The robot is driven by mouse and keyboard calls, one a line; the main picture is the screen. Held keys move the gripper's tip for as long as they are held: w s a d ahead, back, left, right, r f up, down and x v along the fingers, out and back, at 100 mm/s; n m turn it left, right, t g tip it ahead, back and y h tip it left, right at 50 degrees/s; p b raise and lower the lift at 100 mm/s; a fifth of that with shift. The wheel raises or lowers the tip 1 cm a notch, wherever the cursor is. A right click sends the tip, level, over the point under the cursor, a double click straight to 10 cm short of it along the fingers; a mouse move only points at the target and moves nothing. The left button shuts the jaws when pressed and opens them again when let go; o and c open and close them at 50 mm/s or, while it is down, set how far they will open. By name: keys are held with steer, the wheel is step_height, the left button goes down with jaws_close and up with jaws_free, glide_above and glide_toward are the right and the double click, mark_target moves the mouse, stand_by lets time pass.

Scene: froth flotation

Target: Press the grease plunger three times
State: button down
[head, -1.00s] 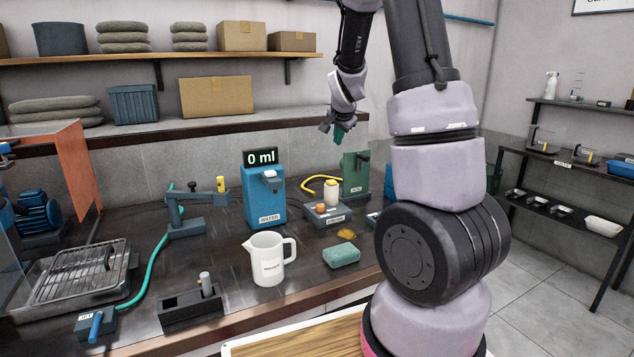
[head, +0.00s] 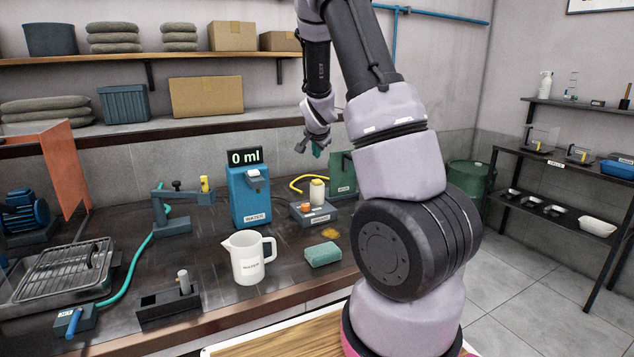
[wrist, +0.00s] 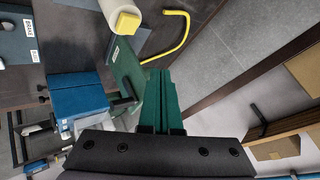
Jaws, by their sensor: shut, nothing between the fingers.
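No part is readably marked as the grease plunger. My gripper (head: 314,150) hangs above the back of the bench, near the green dispenser (head: 342,172) and apart from everything. In the wrist view its green fingers (wrist: 162,100) are shut together and empty.
The blue water dispenser (head: 249,193) reads 0 ml. A yellow hose (wrist: 172,40) curves near the green dispenser. My arm hides the bench's right end.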

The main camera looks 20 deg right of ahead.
mark_target(317, 181)
step_height(317, 181, down, 6)
steer(key=shift+f, duration=0.25)
steer(key=shift+f, duration=0.1)
stand_by(2.0)
steer(key=shift+f, duration=0.3)
steer(key=shift+f, duration=0.5)
stand_by(0.7)
steer(key=shift+r, duration=0.95)
steer(key=shift+r, duration=2.5)
stand_by(0.4)
